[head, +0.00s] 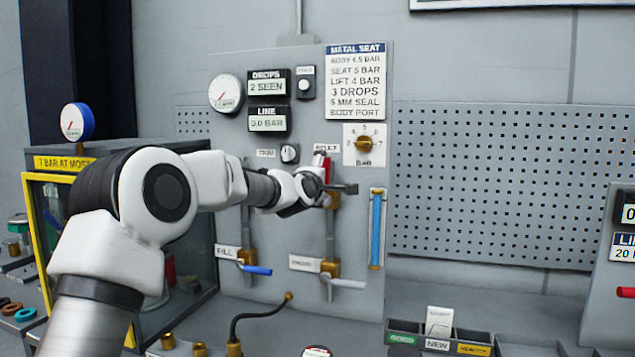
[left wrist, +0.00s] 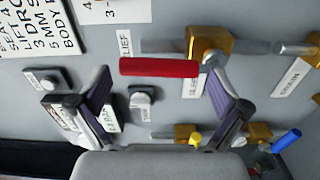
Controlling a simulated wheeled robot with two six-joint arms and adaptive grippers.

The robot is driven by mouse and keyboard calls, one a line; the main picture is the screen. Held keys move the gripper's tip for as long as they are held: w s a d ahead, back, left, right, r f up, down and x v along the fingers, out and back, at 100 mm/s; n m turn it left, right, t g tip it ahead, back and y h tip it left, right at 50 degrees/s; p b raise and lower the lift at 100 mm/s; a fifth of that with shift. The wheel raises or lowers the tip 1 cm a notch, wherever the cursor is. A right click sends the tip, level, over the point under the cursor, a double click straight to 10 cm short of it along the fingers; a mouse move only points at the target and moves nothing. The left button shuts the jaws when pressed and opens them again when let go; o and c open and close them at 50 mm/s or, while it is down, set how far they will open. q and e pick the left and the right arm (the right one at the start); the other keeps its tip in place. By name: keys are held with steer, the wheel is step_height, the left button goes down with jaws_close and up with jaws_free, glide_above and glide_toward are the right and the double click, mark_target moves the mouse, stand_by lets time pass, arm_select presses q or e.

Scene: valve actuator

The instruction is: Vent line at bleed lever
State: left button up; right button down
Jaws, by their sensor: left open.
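A red lever (head: 327,169) sits on a brass valve body on the grey panel, beside a small label that is partly hidden. In the left wrist view, the red lever (left wrist: 158,67) lies across the gap between my fingers, its brass body (left wrist: 208,45) at the upper right. My left gripper (head: 335,182) is at this lever, open, and its fingers stand apart in the left wrist view (left wrist: 165,85). Contact with the lever cannot be told. The line display (head: 268,119) seems to read 0.0 BAR and the drops display (head: 268,83) 2 SEEN. My right gripper is not in view.
Below are a blue-handled fill valve (head: 257,270) and a grey-handled valve (head: 345,283). A brass dial (head: 365,144) and blue sight tube (head: 376,230) are close on the right. A yellow-framed case (head: 32,215) stands left. Compartment trays (head: 470,340) are at the front right.

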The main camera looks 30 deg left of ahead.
arm_select(q)
steer(key=v, duration=1)
steer(key=shift+s, duration=0.15)
